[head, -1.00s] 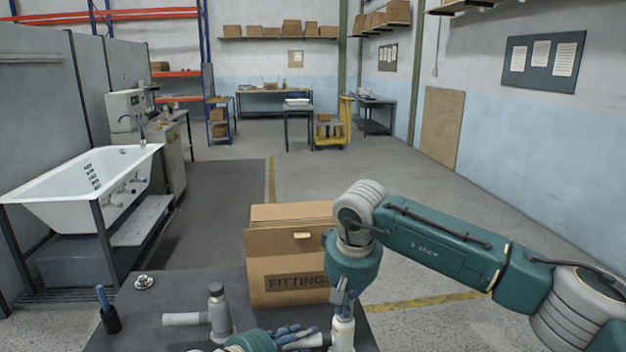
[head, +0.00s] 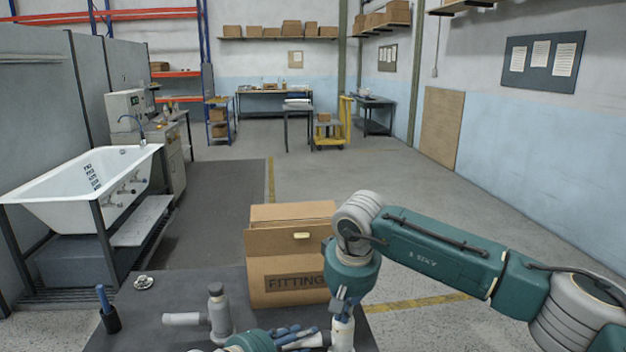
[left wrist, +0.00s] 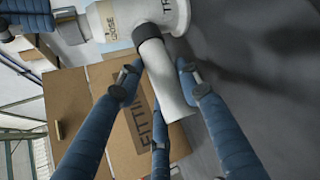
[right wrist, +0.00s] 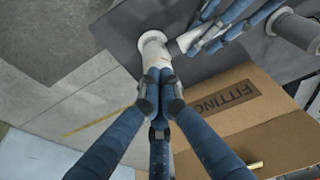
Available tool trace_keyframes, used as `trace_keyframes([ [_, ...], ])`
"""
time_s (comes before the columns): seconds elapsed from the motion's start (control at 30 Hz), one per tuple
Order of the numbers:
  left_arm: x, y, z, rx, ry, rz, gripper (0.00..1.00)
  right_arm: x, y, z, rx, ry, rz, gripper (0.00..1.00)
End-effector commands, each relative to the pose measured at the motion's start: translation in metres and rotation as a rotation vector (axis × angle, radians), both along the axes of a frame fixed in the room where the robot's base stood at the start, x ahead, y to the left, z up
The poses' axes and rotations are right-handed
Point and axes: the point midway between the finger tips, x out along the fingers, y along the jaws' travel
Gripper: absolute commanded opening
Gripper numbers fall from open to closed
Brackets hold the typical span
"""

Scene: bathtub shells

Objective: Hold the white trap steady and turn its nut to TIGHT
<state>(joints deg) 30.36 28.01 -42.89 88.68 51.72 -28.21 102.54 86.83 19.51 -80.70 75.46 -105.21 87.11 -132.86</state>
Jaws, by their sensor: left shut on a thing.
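The white trap (head: 343,336) stands upright at the bench's front edge in the head view. In the left wrist view its side pipe (left wrist: 165,80) comes out through a black collar, and the word LOOSE shows on the pale nut (left wrist: 112,28). My left gripper (head: 300,338) is shut around the side pipe; its blue fingers (left wrist: 160,85) lie on both sides of it. My right gripper (head: 343,303) points down at the trap's top. In the right wrist view its fingertips (right wrist: 160,82) are close together at the pale neck; whether they grip it is hidden.
A cardboard FITTINGS box (head: 290,275) stands just behind the trap. A grey fitting (head: 216,312), a small round part (head: 144,283) and a dark cup with a blue-handled tool (head: 110,320) are on the dark bench at left. A white bathtub (head: 80,185) stands beyond.

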Motion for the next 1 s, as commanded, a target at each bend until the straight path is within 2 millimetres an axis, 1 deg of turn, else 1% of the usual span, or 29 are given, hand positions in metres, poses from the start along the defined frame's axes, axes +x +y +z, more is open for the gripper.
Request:
trace_keyframes([
  [0.03,-0.004,-0.003,-0.005,0.006,0.007,-0.008,0.04,0.000,-0.003,-0.005,-0.006,0.004,-0.003,0.00],
  [0.27,-0.004,-0.003,-0.005,0.005,0.007,-0.010,0.04,0.000,-0.007,-0.006,-0.008,0.005,-0.006,0.00],
  [1.0,-0.004,-0.002,-0.005,0.004,0.008,-0.007,0.04,0.001,-0.029,-0.007,-0.010,0.008,-0.009,0.00],
])
